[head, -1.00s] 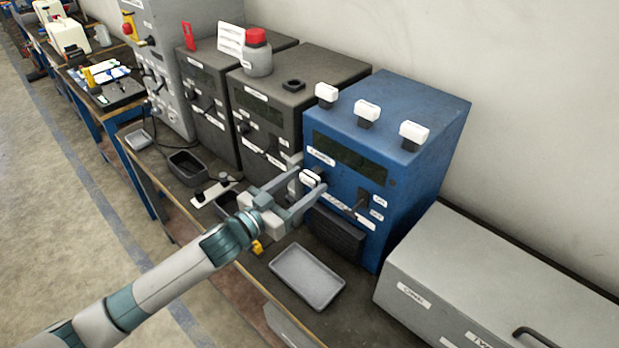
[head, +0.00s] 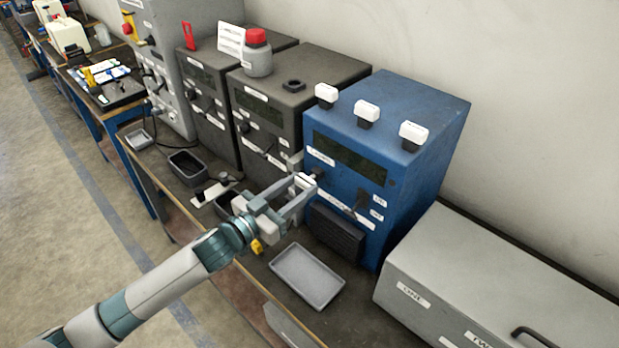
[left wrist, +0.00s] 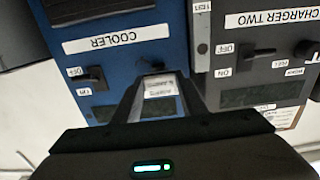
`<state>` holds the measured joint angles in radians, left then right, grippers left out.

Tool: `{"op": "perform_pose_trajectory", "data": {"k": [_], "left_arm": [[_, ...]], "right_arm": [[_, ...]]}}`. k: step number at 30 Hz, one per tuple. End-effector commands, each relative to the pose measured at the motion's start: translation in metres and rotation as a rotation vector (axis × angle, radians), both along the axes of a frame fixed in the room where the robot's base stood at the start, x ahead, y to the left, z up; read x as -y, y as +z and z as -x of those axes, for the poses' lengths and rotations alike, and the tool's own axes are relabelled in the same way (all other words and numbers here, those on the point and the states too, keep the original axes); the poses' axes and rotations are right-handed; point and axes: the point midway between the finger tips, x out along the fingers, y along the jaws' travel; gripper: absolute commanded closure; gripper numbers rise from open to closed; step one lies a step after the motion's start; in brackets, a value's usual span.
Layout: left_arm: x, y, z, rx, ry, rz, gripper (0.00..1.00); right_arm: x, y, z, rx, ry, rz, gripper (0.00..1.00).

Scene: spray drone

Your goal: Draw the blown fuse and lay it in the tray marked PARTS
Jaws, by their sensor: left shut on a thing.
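My left gripper (head: 303,184) is shut on a fuse (head: 306,180) with a white cap, just in front of the blue cooler cabinet (head: 352,205). A dark socket (head: 318,173) shows on the cabinet's front beside the fuse. In the left wrist view the fuse (left wrist: 160,88) is between the fingers, with small print on it too blurred to read surely. A shallow grey tray (head: 307,277) lies empty on the bench below. No PARTS mark is readable on any tray. My right gripper is not in view.
Three white-capped fuses, one of them here (head: 367,112), stand on the cabinet. A dark bin (head: 188,166) and a small grey tray (head: 139,138) stand farther left on the bench. A long grey case (head: 480,275) stands at right. A red-capped bottle (head: 257,55) stands on a charger.

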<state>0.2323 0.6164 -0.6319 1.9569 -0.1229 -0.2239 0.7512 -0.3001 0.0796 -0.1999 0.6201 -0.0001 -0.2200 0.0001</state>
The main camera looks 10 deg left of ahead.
Motion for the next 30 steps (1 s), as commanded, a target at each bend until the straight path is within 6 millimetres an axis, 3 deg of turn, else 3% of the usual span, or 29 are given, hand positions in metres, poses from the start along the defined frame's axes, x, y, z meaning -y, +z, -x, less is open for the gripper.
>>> {"op": "perform_pose_trajectory", "data": {"k": [30], "left_arm": [[-0.019, 0.0, 0.028, -0.001, 0.0, 0.001, 0.98]], "right_arm": [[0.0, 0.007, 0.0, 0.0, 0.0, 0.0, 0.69]]}}
